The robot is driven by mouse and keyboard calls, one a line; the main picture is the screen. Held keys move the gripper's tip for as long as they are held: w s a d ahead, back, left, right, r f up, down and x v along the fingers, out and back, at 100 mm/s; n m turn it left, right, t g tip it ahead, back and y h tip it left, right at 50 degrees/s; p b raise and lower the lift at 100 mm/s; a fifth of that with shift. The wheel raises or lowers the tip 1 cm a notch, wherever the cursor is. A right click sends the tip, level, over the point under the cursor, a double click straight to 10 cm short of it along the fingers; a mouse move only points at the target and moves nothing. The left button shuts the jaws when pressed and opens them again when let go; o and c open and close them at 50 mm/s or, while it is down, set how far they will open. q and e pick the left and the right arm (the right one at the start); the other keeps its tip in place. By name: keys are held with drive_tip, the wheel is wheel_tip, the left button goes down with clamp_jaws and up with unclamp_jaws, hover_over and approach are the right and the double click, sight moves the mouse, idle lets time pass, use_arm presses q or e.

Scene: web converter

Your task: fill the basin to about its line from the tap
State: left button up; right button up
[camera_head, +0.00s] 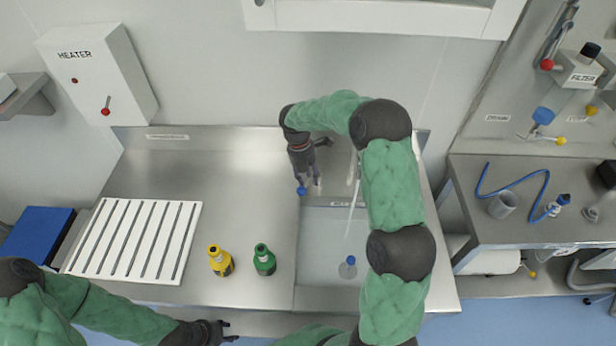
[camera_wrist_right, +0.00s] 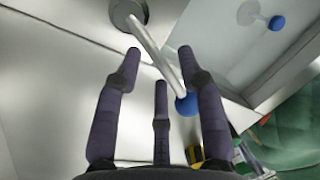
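The steel basin (camera_head: 311,262) is sunk in the counter's right part; its fill line cannot be made out. A blue-knobbed grey stopper-like piece (camera_head: 348,268) is in it, also in the right wrist view (camera_wrist_right: 276,22). A thin pale streak, perhaps water, runs down from the tap area, partly behind my right arm. The blue-knobbed lever (camera_wrist_right: 158,58) lies between the spread fingers of my right gripper (camera_wrist_right: 168,75); its knob (camera_head: 301,190) shows below that gripper in the head view. My right gripper is open, no clear grip. My left gripper (camera_head: 226,331) is open and empty at the front edge.
A yellow bottle (camera_head: 220,262) and a green bottle (camera_head: 264,261) stand left of the basin. A white slatted rack (camera_head: 134,239) lies further left. A heater box (camera_head: 97,74) hangs on the wall. A side bench (camera_head: 477,229) holds a blue hose.

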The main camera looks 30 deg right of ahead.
clamp_jaws()
drive_tip(key=n+p, duration=0.1)
drive_tip(key=s+n+p, duration=0.1)
drive_tip(key=n+p, duration=0.1)
drive_tip(key=shift+s+d+r, duration=0.15)
drive_tip(key=shift+d, duration=0.2)
drive_tip(key=shift+s+d+n+t+h+p, duration=0.2)
drive_tip(key=shift+n+p, duration=0.4)
drive_tip(key=shift+n, duration=0.05)
drive_tip(key=shift+s+d+n+t+h+p, duration=0.2)
drive_tip(key=shift+n+p, duration=0.4)
drive_tip(key=shift+n, duration=0.05)
drive_tip(key=shift+o, duration=1.1)
unclamp_jaws()
